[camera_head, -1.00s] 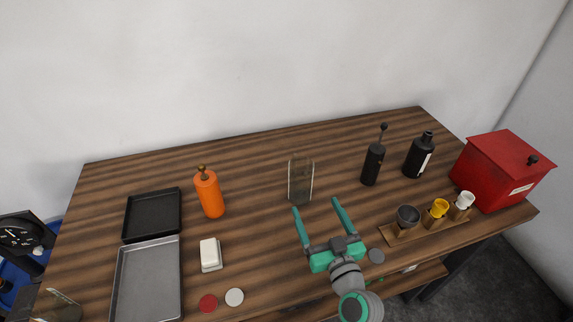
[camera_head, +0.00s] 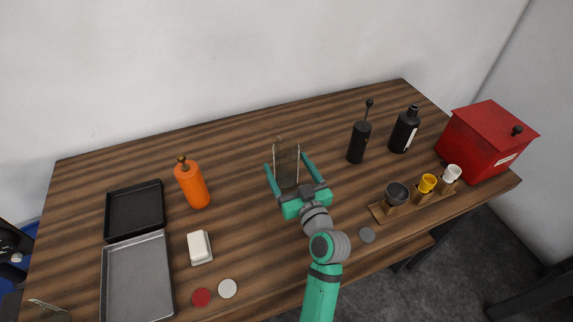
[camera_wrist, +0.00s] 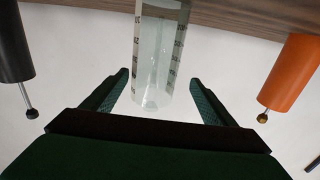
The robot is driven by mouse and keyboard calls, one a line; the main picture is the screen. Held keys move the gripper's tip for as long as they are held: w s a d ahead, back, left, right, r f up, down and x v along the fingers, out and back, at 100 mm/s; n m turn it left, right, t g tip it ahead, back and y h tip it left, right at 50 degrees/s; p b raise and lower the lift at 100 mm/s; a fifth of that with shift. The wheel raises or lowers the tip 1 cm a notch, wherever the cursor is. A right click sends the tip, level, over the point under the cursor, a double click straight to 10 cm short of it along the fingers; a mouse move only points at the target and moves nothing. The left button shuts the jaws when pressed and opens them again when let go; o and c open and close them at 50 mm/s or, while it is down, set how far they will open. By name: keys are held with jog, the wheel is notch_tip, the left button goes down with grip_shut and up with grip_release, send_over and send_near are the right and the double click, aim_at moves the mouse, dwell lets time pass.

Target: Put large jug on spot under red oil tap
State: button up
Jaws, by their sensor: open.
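A clear, tall vessel with graduation marks, which I take for the large jug (camera_head: 287,172), stands upright on the wooden table. My gripper (camera_head: 287,161) is open, with a green finger on either side of it in the head view. In the wrist view the clear jug (camera_wrist: 160,45) shows between and beyond the two fingers, with a gap on each side. A red disc (camera_head: 201,297) lies flat near the table's front edge. I cannot make out a red oil tap in either view.
An orange bottle (camera_head: 193,185) stands left of the jug; a black pump bottle (camera_head: 359,142) and black bottle (camera_head: 405,131) stand right. A cup rack (camera_head: 410,205) and red box (camera_head: 487,140) are further right. Trays (camera_head: 138,280) lie left. The wall is behind.

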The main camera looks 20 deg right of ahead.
jog(key=shift+w+d, duration=0.2)
jog(key=shift+w, duration=0.9)
jog(key=shift+w+d, duration=0.2)
jog(key=shift+w, duration=0.9)
jog(key=shift+s+d, duration=0.15)
jog(key=shift+d, duration=0.1)
jog(key=c, duration=0.5)
jog(key=shift+a, duration=0.1)
jog(key=c, duration=0.5)
jog(key=shift+a+r, duration=0.1)
jog(key=shift+a, duration=0.25)
jog(key=c, duration=0.5)
jog(key=shift+d+r, duration=0.1)
